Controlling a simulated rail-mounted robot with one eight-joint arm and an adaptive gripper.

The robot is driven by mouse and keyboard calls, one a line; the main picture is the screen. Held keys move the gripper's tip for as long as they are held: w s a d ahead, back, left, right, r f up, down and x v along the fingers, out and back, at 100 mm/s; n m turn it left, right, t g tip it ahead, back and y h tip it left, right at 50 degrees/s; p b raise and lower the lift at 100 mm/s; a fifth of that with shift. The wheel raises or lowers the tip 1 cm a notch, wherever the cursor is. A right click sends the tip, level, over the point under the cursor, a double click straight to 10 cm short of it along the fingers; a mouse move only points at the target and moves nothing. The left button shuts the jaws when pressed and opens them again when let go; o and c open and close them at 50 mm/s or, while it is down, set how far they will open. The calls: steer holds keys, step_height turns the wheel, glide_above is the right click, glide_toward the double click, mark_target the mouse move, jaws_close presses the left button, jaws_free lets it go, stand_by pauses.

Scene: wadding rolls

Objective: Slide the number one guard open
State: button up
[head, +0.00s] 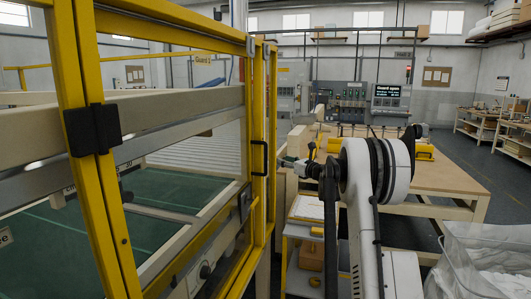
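Yellow-framed guard panels (112,214) with clear panes fill the left of the head view. A black upright handle (259,157) sits on a yellow post of the guard near the middle. My white and black arm stands right of the guard. My gripper (290,165) is at the dark arm end pointing left, a little right of the handle, apparently apart from it. Its fingers are too small and dark to read. A screen (391,95) reads "Guard open".
A wooden workbench (440,178) stands behind and right of my arm, with yellow items on it. A clear bin of white wadding (485,262) is at lower right. A small trolley (305,235) stands close below my arm. Open floor lies at far right.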

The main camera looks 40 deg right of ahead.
steer(key=w, duration=0.4)
steer(key=w+p, duration=0.1)
steer(key=w, duration=0.4)
steer(key=w+a+p, duration=0.1)
steer(key=w, duration=0.3)
steer(key=shift+w, duration=0.35)
jaws_close()
